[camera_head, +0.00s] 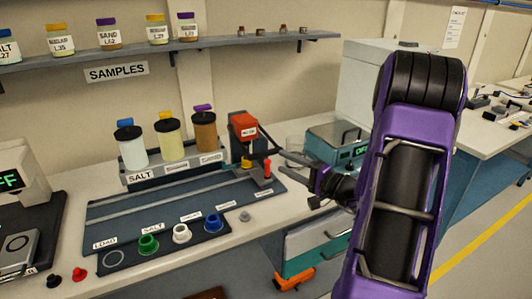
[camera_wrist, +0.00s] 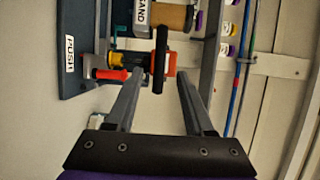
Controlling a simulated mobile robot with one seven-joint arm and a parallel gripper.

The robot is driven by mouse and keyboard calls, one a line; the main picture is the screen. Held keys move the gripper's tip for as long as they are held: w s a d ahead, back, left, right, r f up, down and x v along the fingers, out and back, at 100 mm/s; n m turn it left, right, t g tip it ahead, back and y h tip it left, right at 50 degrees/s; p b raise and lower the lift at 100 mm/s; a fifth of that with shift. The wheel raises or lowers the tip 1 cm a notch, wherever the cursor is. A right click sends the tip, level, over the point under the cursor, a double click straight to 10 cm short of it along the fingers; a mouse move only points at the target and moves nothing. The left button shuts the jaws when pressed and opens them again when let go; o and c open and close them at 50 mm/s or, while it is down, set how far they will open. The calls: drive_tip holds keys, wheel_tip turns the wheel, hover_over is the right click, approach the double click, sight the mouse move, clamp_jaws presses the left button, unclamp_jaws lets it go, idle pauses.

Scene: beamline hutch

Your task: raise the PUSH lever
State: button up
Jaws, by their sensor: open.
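The PUSH lever has a small red handle (camera_head: 267,168) on a grey base at the right end of the dark blue board, below the red-topped unit (camera_head: 243,125). In the wrist view the red handle (camera_wrist: 110,74) lies beside the white PUSH label (camera_wrist: 68,53), left of my fingers. My gripper (camera_head: 283,161) is open, with its fingers reaching left near the lever. In the wrist view my gripper (camera_wrist: 163,80) has nothing clearly held between its fingers. A black bar and an orange-red block show between and beyond the tips. I cannot tell whether a finger touches the lever.
Salt, yellow and brown jars (camera_head: 168,139) stand in a rack left of the lever. Green, white and blue cups (camera_head: 180,233) line the board's front. A glass beaker (camera_head: 295,146) and a teal device (camera_head: 337,143) stand close to my gripper. A shelf (camera_head: 150,52) runs above.

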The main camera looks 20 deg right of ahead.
sight(268, 155)
drive_tip(key=x, duration=0.8)
drive_tip(key=shift+w, duration=0.1)
clamp_jaws()
drive_tip(key=shift+p, duration=0.3)
idle(0.9)
